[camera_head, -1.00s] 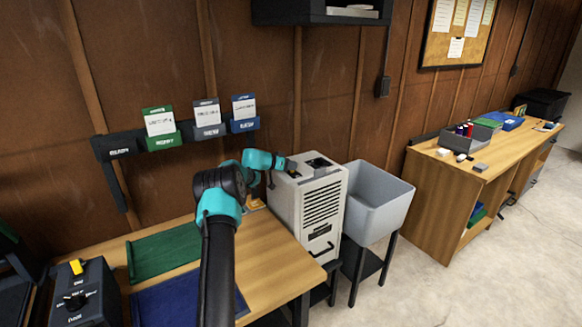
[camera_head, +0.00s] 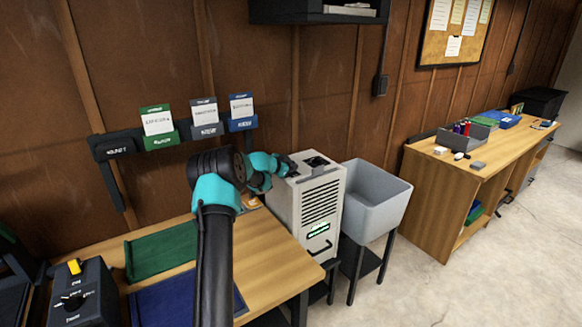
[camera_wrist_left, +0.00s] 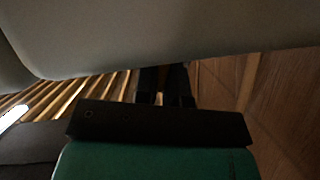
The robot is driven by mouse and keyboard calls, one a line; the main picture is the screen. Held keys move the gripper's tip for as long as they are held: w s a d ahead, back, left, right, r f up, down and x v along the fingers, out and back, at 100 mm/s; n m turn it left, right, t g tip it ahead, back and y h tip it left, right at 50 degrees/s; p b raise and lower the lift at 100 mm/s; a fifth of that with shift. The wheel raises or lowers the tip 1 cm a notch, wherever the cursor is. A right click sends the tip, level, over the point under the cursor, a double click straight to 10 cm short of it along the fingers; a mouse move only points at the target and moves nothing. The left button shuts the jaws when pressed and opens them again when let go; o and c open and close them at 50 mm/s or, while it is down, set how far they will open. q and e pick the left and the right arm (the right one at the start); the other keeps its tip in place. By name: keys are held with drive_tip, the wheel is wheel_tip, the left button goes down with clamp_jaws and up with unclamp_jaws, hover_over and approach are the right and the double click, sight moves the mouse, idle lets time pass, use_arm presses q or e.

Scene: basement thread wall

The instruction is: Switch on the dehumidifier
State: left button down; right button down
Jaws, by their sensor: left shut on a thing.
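The dehumidifier (camera_head: 322,205) is a pale box with a slatted front, standing just beyond the right end of the wooden table. A small strip (camera_head: 318,229) low on its front glows green. My left gripper (camera_head: 291,166) is at the left part of its top and is shut on a small part there; the gripper hides that part. In the left wrist view the dark fingers (camera_wrist_left: 166,84) point away under a large pale surface, and what lies between them is too dark to make out. My right gripper is not in view.
A grey tub (camera_head: 376,203) on legs stands close to the right of the dehumidifier. Green (camera_head: 163,251) and blue (camera_head: 180,302) mats lie on the table (camera_head: 262,262). A dark control box (camera_head: 84,294) is at lower left. Card holders (camera_head: 204,130) hang on the wall behind.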

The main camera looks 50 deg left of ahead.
use_arm(q)
drive_tip(key=shift+d+m, duration=0.15)
drive_tip(key=shift+m, duration=0.15)
idle(0.4)
drive_tip(key=c, duration=1.5)
unclamp_jaws()
drive_tip(key=v, duration=1.7)
drive_tip(key=shift+s+d, duration=0.2)
drive_tip(key=shift+s, duration=0.1)
drive_tip(key=shift+f, duration=0.1)
